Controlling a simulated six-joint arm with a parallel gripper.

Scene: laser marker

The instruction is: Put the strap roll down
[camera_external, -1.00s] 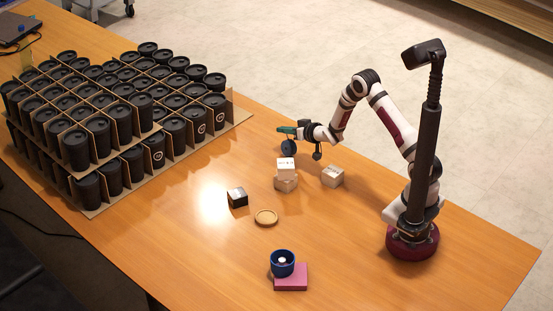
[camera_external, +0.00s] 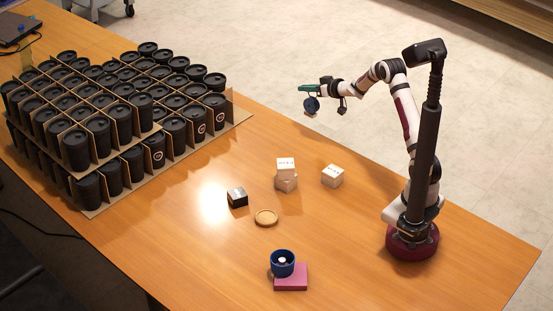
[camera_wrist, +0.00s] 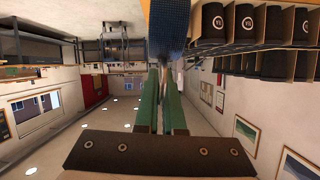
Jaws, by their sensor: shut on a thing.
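The strap roll (camera_external: 311,105) is a dark blue, round piece hanging just under the green fingers of my gripper (camera_external: 306,88). It is in the air, well above the wooden table (camera_external: 370,190), near the table's far edge in the external view. In the wrist view the blue textured strap roll (camera_wrist: 168,27) shows at the top, at the tips of the gripper (camera_wrist: 166,75). The green fingers are close together and shut on it. Its face and the exact grip contact are partly hidden.
White boxes (camera_external: 285,164), two of them stacked, and a single box (camera_external: 332,176) stand mid-table. A small black box (camera_external: 237,197), a round wooden coaster (camera_external: 266,217) and a blue cup (camera_external: 282,262) on a pink block (camera_external: 292,281) lie nearer. Cardboard trays of black cups (camera_external: 75,148) fill the left.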

